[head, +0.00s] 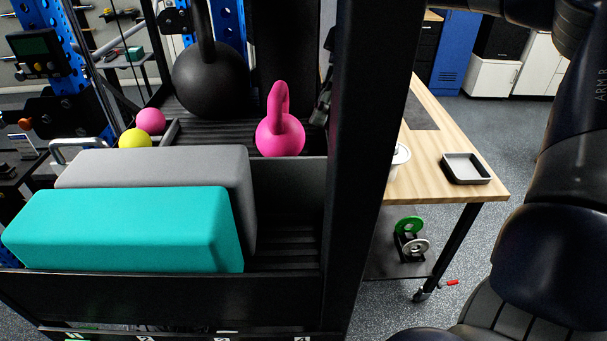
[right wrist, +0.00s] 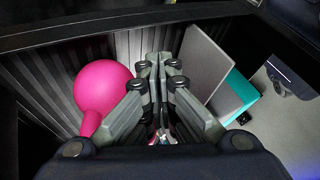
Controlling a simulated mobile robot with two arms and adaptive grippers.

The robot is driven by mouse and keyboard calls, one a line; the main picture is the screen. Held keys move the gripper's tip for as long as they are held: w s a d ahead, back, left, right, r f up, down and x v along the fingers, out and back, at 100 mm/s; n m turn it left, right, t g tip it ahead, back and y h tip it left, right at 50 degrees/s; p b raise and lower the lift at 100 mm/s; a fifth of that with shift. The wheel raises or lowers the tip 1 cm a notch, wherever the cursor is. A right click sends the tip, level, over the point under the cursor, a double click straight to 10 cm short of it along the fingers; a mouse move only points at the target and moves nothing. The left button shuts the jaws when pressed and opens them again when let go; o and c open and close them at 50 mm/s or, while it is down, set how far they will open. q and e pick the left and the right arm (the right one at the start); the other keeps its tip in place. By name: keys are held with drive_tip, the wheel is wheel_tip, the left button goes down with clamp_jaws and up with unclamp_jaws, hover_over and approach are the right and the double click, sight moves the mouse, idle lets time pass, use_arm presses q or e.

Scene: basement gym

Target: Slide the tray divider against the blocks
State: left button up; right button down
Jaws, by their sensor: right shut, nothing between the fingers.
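The tray divider (head: 289,183) is a dark grey upright panel, apart from the pink kettlebell in front of which it stands. Its left part is hidden behind the blocks. The grey block (head: 150,167) and teal block (head: 120,228) lie side by side at the tray's front left; both also show in the right wrist view, grey (right wrist: 208,62) and teal (right wrist: 240,84). My right gripper (right wrist: 158,62) is shut and empty above the tray, between kettlebell and blocks. In the head view it is mostly behind the black post. My left gripper is not in view.
The pink kettlebell (head: 280,132) stands behind the divider, with a black kettlebell (head: 210,80), a pink ball (head: 151,121) and a yellow ball (head: 135,138). A thick black post (head: 370,150) rises at the right. Bare ribbed tray floor (head: 285,247) shows right of the blocks.

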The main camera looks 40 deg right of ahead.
sight(299, 212)
drive_tip(key=p+x, duration=0.1)
drive_tip(key=x, duration=0.2)
drive_tip(key=p+x, duration=0.1)
drive_tip(key=x, duration=0.2)
drive_tip(key=p+x, duration=0.1)
drive_tip(key=x, duration=0.3)
drive_tip(key=shift+s+a+r+p, duration=0.1)
drive_tip(key=shift+s+r+p, duration=0.05)
drive_tip(key=shift+s+p, duration=0.15)
drive_tip(key=shift+s+a+r+p, duration=0.1)
drive_tip(key=shift+s+a+p, duration=0.3)
drive_tip(key=shift+s, duration=0.2)
drive_tip(key=shift+s+a+p, duration=0.3)
drive_tip(key=shift+s+p, duration=0.2)
drive_tip(key=shift+s, duration=0.05)
drive_tip(key=shift+s+a, duration=0.2)
drive_tip(key=shift+s, duration=0.2)
drive_tip(key=shift+w, duration=0.1)
